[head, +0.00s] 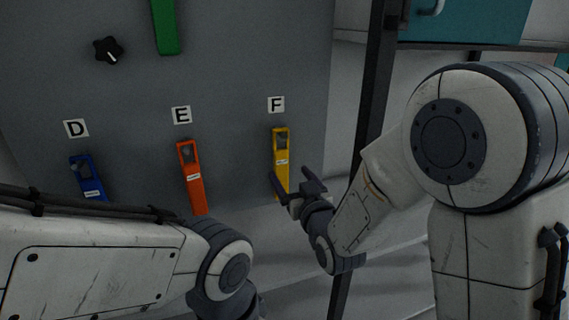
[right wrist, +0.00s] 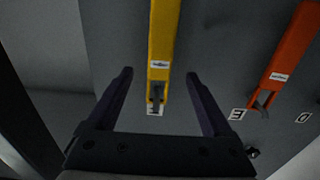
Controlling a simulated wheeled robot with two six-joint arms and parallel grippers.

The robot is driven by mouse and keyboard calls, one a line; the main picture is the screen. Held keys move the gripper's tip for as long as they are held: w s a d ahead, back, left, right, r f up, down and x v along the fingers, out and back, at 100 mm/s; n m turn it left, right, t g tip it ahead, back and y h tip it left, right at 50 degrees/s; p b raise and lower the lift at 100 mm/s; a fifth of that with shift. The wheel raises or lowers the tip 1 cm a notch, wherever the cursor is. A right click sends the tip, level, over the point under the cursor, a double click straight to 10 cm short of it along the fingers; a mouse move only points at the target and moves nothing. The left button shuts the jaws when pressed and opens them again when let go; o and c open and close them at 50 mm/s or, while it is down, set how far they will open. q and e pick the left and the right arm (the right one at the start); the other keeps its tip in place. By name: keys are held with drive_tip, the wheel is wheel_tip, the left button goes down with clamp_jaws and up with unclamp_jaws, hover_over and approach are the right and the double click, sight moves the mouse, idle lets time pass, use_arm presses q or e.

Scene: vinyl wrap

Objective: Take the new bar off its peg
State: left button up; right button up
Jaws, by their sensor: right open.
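A yellow bar (head: 281,165) hangs upright on the peg under label F (head: 276,104). My right gripper (head: 289,176) is open in front of its lower part. In the right wrist view the yellow bar (right wrist: 163,38) runs between the two spread fingers (right wrist: 158,73), with a gap on each side. The peg shows at the bar's slotted end (right wrist: 156,93). I cannot tell how deep the fingers reach around the bar. An orange bar (head: 191,180) hangs under E and a blue bar (head: 86,178) under D. My left gripper is out of view.
The grey panel (head: 235,60) carries the bars, a black knob (head: 108,49) and a green bar (head: 165,25) higher up. A dark post (head: 373,110) stands right of the panel, close to my right arm. A teal cabinet (head: 470,20) is at upper right.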

sight(282, 162)
drive_tip(key=p+x, duration=0.3)
drive_tip(key=x, duration=0.3)
drive_tip(key=shift+w+a+r, duration=0.1)
drive_tip(key=shift+w+r, duration=0.05)
drive_tip(key=shift+w, duration=0.25)
drive_tip(key=shift+w+a, duration=0.2)
drive_tip(key=shift+w, duration=0.3)
clamp_jaws()
drive_tip(key=shift+r+p, duration=0.4)
drive_tip(key=shift+r, duration=0.35)
